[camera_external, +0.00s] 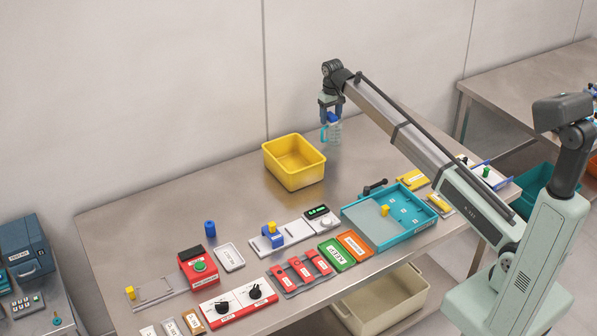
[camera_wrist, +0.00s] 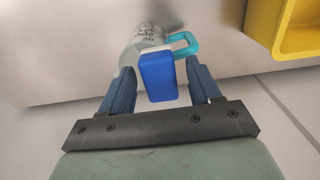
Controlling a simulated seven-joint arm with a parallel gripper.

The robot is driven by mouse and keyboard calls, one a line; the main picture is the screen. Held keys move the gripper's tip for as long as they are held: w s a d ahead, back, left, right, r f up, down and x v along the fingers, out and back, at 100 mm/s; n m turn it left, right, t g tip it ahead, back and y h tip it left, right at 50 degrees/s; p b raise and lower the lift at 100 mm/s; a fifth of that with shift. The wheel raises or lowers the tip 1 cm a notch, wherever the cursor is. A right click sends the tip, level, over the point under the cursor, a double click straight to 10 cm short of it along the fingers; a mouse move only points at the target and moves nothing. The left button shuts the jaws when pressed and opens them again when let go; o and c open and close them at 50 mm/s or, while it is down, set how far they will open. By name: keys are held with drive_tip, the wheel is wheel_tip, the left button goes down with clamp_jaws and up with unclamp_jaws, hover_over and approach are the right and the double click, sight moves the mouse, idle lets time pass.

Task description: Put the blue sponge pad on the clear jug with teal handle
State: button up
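The clear jug with teal handle (camera_external: 336,136) stands near the back of the metal table, below my gripper. In the wrist view the jug (camera_wrist: 145,38) shows dark printed marks, and its teal handle (camera_wrist: 186,44) points right. The blue sponge pad (camera_wrist: 158,78) is between my fingers and covers part of the jug; it shows as a small blue patch at the jug's top in the external view (camera_external: 333,118). It appears to rest on the jug, though the contact is hidden. My gripper (camera_wrist: 160,80) is open, with gaps visible beside the pad.
A yellow bin (camera_external: 294,163) stands left of the jug; its wall shows at the wrist view's upper right. A teal tray (camera_external: 388,214), switch panels and a blue cylinder (camera_external: 210,229) line the front of the table. The table left of the bin is clear.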

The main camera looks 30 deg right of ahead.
sight(330, 115)
wheel_tip(330, 115, up, 12)
drive_tip(key=shift+r, duration=0.15)
idle(0.7)
